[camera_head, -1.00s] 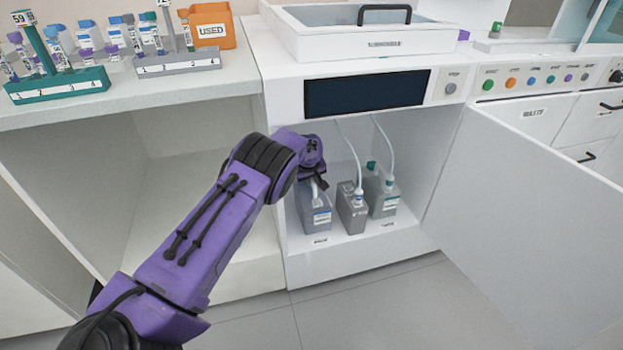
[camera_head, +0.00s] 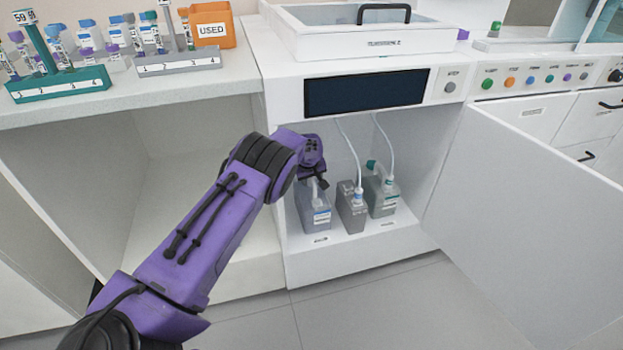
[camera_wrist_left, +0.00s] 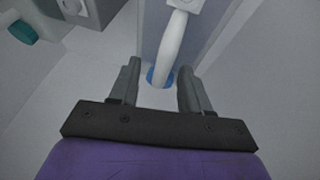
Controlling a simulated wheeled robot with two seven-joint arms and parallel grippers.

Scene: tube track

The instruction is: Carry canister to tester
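Three grey canisters stand in the open cabinet of the tester (camera_head: 290,95). They are a left one with a blue-edged label (camera_head: 315,214), a middle one (camera_head: 351,212) and a right one with teal parts (camera_head: 383,202). White tubes run down to them. My left gripper (camera_head: 318,184) is at the top of the left canister and hides part of it. In the left wrist view the gripper (camera_wrist_left: 160,85) has its fingers apart, on either side of a white tube end with a blue ring (camera_wrist_left: 158,77). Finger contact is not clear. My right gripper is not in view.
The cabinet door (camera_head: 540,215) stands open on the right. On the left counter are a teal rack (camera_head: 60,86), a grey rack (camera_head: 178,63) with tubes and an orange USED bin (camera_head: 210,28). The open space under that counter is empty.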

